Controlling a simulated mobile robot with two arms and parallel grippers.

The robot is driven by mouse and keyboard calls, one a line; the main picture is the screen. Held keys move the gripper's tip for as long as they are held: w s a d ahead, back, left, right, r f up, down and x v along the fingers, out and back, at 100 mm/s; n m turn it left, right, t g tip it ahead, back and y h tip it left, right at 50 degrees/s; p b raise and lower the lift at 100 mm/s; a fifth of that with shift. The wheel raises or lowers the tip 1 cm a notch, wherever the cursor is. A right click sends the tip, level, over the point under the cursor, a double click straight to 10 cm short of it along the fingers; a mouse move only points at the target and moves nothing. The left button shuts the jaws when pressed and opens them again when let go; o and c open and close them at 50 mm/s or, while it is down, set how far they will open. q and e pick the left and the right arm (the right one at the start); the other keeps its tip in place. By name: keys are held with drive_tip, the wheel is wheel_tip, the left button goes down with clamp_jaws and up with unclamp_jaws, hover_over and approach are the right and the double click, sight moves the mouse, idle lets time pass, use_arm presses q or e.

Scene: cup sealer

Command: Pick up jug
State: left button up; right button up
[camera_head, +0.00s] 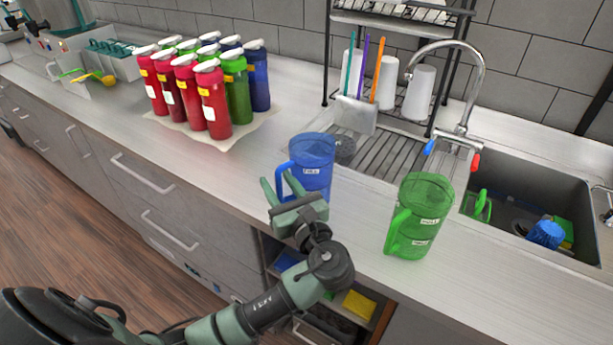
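A blue translucent jug (315,165) with a white label stands upright on the counter, left of the drying area. Its handle (281,180) faces left, toward my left gripper. A green translucent jug (423,215) with white labels stands upright at the counter's front, right of the blue one, handle to the left. My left gripper (279,184) is at the blue jug's handle, its fingers apart with the handle between or just beyond them. I cannot tell if they touch it. My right gripper is out of view.
Several red, green and blue bottles (212,97) stand on a mat behind left. A drying rack (400,20) with cups, a faucet (478,75) and a sink (540,185) are at right. An open shelf (357,303) with a yellow sponge lies below the counter edge.

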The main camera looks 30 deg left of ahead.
use_arm(q)
clamp_jaws()
idle(1.4)
